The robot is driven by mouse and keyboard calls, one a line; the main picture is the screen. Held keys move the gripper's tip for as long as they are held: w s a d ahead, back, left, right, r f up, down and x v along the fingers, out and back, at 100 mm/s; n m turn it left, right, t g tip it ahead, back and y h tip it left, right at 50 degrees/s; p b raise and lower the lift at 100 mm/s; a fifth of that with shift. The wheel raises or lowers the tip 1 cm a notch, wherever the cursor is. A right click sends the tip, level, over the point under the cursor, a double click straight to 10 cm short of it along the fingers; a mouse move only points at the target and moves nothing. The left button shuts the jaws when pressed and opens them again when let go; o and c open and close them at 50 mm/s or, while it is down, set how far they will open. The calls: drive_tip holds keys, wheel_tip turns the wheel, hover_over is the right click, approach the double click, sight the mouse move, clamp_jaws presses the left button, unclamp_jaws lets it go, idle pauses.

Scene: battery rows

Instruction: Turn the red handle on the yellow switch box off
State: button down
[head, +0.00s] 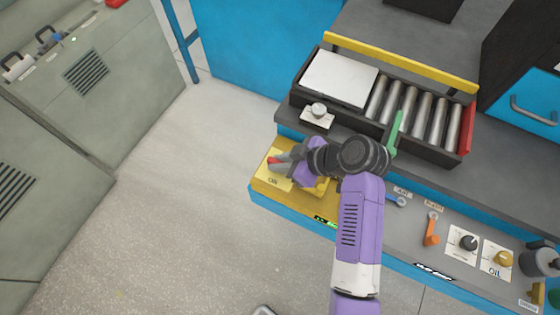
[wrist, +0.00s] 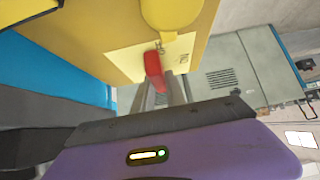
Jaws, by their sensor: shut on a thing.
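The yellow switch box (head: 262,182) sits at the left end of the grey workbench, with a pale plate on top marked "ON". The box also fills the upper middle of the wrist view (wrist: 90,25). The red handle (head: 273,161) shows as a small red piece at my gripper's tips. In the wrist view the red handle (wrist: 154,72) stands between my gripper's two grey fingers, below a round yellow knob-like part (wrist: 172,12). My gripper (head: 281,162) is shut on the handle. The handle's lower part is hidden by the fingers.
A black tray (head: 350,118) with metal rollers and a white block stands behind my arm. A white knob plate (head: 318,117) lies beside it. An orange lever (head: 431,230) and several knobs line the bench to the right. Open floor lies left; grey cabinets (head: 90,75) stand beyond.

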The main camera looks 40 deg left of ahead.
drive_tip(key=c, duration=1.4)
unclamp_jaws()
drive_tip(key=shift+o, duration=0.2)
drive_tip(key=shift+v, duration=3.9)
